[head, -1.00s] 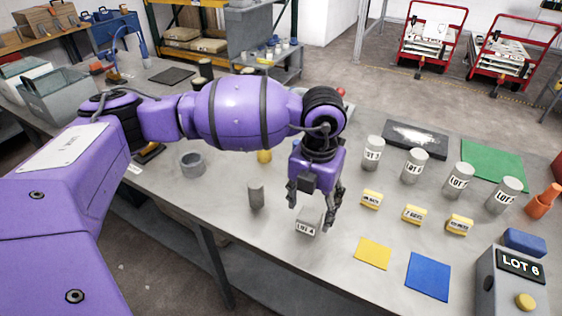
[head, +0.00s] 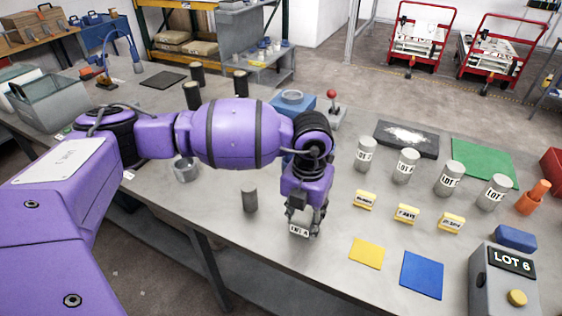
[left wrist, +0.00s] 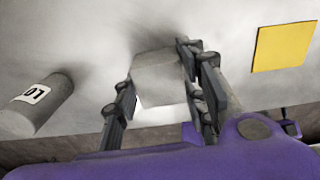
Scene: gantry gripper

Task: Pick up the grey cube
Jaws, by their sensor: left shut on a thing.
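The grey cube (head: 299,230) has a white label on its front face and is between the fingers of my left gripper (head: 305,215) in the head view. In the left wrist view the grey cube (left wrist: 160,77) sits between the two fingers of my left gripper (left wrist: 158,95). The gripper is shut on it from both sides. The fingers hide part of the cube in the head view. I cannot tell whether it still touches the table. My right gripper is not in view.
A yellow square (head: 367,252) and a blue square (head: 422,275) lie to the right. Small yellow blocks (head: 407,213) and labelled cylinders (head: 406,166) stand farther right. A grey LOT 6 box (head: 507,290) is at the right front.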

